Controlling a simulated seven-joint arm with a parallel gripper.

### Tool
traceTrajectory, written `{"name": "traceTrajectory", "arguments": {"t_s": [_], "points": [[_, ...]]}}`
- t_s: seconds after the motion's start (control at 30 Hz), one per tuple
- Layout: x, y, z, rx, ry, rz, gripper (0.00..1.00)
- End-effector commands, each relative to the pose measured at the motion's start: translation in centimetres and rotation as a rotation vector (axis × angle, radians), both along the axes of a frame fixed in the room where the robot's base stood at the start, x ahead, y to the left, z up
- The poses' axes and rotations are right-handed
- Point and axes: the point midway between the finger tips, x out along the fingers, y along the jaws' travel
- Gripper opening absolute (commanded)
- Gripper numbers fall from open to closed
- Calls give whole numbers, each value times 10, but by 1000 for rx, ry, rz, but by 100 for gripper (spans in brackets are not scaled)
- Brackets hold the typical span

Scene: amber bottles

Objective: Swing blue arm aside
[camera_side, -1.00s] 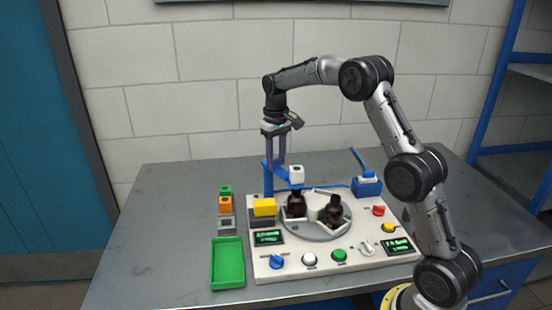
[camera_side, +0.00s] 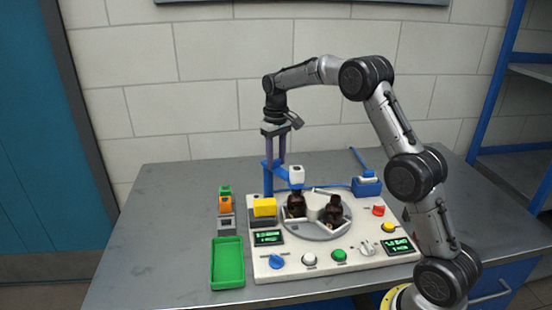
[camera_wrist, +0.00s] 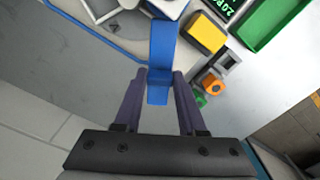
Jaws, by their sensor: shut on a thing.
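The blue arm (camera_side: 281,172) sits on a blue post (camera_side: 268,183) at the back left of the white panel. It reaches right to a white head (camera_side: 296,175) above a brown bottle on the round turntable. My gripper (camera_side: 275,163) points down at the arm's post end, its long fingers on either side of it. In the wrist view the blue arm (camera_wrist: 161,50) runs up the picture from between my fingertips (camera_wrist: 160,77), and my gripper is shut on its near end.
Two brown bottles (camera_side: 334,209) stand on the grey turntable (camera_side: 311,235). A yellow block (camera_side: 265,207), a green tray (camera_side: 227,263) and small coloured blocks (camera_side: 225,204) are to the left. A blue device (camera_side: 367,188) is at the back right. Bare table lies at far left.

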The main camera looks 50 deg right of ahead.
Motion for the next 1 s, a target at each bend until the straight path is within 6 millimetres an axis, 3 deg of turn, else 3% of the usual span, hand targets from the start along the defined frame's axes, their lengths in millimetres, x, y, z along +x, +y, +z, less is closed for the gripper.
{"name": "traceTrajectory", "arguments": {"t_s": [0.57, 1.0], "points": [[1, 1, 1, -2, -2, -47, 0], [7, 13, 1, -1, -3, -373, 0]]}}
